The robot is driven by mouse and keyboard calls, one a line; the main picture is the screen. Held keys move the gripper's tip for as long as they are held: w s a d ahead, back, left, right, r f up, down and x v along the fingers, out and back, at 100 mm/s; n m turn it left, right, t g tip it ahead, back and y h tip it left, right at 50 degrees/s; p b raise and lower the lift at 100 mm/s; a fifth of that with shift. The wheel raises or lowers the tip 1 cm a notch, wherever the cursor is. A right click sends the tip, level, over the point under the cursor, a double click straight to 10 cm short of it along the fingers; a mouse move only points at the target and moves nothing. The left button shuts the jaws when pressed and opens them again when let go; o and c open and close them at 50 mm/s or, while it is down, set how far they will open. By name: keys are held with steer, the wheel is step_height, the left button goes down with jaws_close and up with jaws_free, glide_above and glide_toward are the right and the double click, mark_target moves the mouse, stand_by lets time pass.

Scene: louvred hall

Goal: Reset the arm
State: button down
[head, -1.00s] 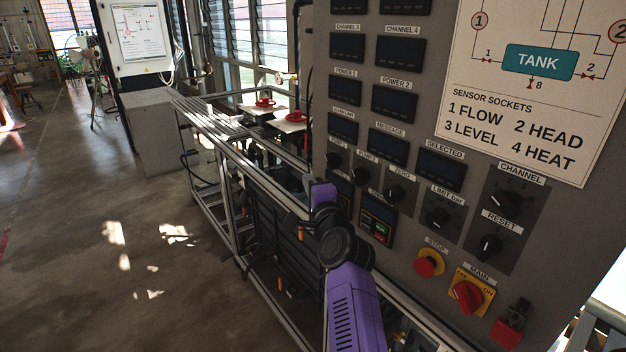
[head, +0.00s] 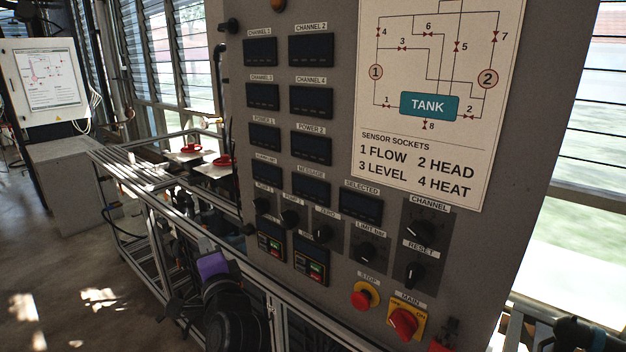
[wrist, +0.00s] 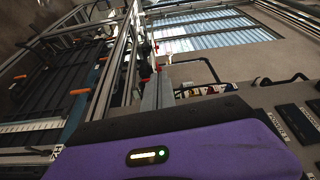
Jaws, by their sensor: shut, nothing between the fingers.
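My arm's purple and black end is low at the bottom of the head view, in front of the frame under the grey control panel (head: 470,235). My gripper (head: 178,304) is small and dark there, beside the purple block; it is shut and empty, and its fingertips are hard to make out. My arm appears apart from the panel's knobs and switches.
The panel carries a red stop button (head: 363,295), a red main switch (head: 403,322) and a reset knob (head: 415,273). A metal-framed rig (head: 140,215) with red valve wheels stands behind and left. Open floor (head: 60,290) lies at the lower left.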

step_height(320, 180, up, 5)
steer(key=d+n+t, duration=0.2)
steer(key=s+d+f+n+t+h, duration=0.1)
steer(key=s+d+f+n, duration=0.25)
steer(key=s+d, duration=0.45)
steer(key=s+d+f+n+t+h, duration=0.1)
steer(key=s+d+f+n, duration=0.3)
steer(key=d, duration=0.8)
steer(key=s+d+f+n+h, duration=0.1)
steer(key=s+d+f+n, duration=0.1)
steer(key=s+d+f, duration=0.5)
steer(key=s+d+f+g+h, duration=0.1)
steer(key=s+d+h, duration=0.1)
steer(key=s+d, duration=0.4)
steer(key=s+d+f+g+h, duration=0.1)
steer(key=s+d, duration=0.5)
steer(key=s, duration=1)
steer(key=s+d+f+m+g+h, duration=0.1)
steer(key=s+d+h, duration=0.3)
steer(key=s, duration=0.7)
steer(key=d+g, duration=0.1)
steer(key=d, duration=0.1)
steer(key=shift+s+d, duration=0.2)
steer(key=shift+d, duration=0.2)
steer(key=shift+f, duration=0.1)
